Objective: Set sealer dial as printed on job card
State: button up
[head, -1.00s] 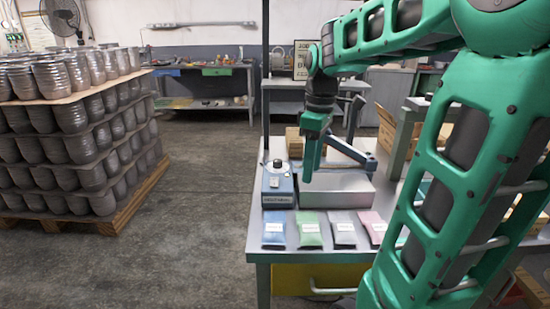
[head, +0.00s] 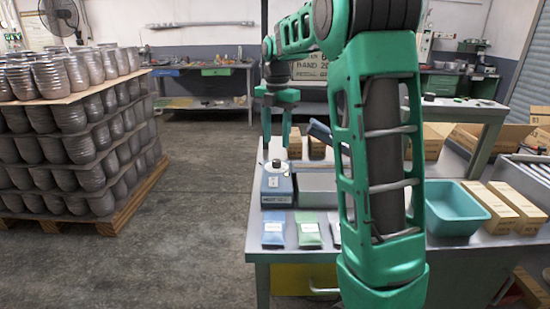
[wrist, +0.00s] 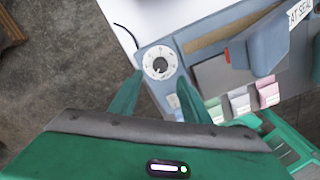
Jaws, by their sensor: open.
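The heat sealer (head: 277,187) is a blue-grey box at the left end of the bench. Its dial (head: 277,164) stands on top; in the wrist view the dial (wrist: 160,67) has a dark knob on a white marked face. The printed marks are too small to read. My gripper (head: 277,142) is open and empty, pointing down above the dial. In the wrist view its green fingers (wrist: 159,86) lie left and right just below the dial, apart from it.
Blue (head: 273,230) and green (head: 308,230) pouches lie in front of the sealer. A teal bin (head: 458,210) and cartons (head: 517,207) stand at right. Stacked metal pots (head: 75,135) stand on a pallet at left. The sealer's raised arm (wrist: 262,45) is beside the dial.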

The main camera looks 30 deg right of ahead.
aim_at(276, 161)
notch_tip(276, 161, down, 7)
jog(key=shift+f, duration=0.1)
dwell(0.4)
